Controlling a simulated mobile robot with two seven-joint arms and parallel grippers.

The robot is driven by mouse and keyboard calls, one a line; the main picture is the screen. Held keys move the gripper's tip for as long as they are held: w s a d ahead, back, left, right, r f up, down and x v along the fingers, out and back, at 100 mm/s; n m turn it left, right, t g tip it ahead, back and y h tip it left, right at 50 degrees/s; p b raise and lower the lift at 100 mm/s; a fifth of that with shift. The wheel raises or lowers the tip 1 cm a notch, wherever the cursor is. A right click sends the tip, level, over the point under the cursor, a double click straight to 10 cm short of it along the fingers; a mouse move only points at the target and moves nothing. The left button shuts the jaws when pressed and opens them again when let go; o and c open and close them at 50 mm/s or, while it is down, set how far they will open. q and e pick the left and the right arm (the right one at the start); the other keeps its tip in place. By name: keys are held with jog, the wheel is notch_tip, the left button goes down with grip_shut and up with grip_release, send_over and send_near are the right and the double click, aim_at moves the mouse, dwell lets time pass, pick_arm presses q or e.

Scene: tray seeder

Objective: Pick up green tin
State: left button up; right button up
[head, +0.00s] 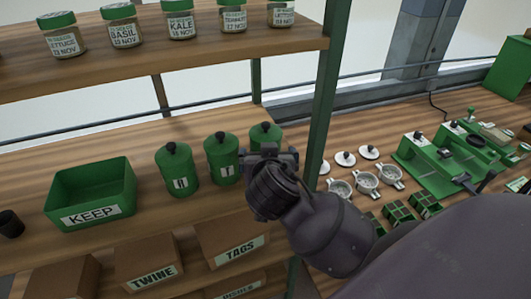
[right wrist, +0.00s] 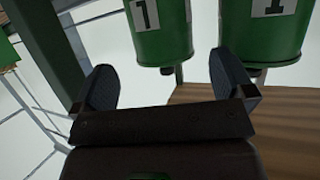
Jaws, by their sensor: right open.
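Three green tins with dark knobbed lids stand in a row on the middle shelf: a left tin (head: 177,170), a middle tin (head: 222,159) and a right tin (head: 265,133). The left label shows two strokes, the middle one a single stroke. My right gripper (head: 272,155) is in front of the right tin and hides its lower part and label. In the right wrist view, seemingly upside down, the open fingers (right wrist: 163,72) point towards a green tin (right wrist: 160,32), which appears beyond the gap. Another tin (right wrist: 262,30) is beside it. My left gripper is out of view.
A green KEEP bin (head: 88,195) stands left of the tins. Jars (head: 179,22) line the upper shelf (head: 160,62). A green post (head: 325,90) rises just right of the gripper. Labelled boxes (head: 148,263) sit below.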

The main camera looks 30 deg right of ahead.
jog(key=shift+p+x, duration=0.65)
jog(key=shift+x, duration=2.85)
jog(key=shift+w+a+r, duration=0.1)
jog(key=shift+r, duration=0.05)
jog(key=shift+c, duration=0.5)
jog(key=c, duration=1.2)
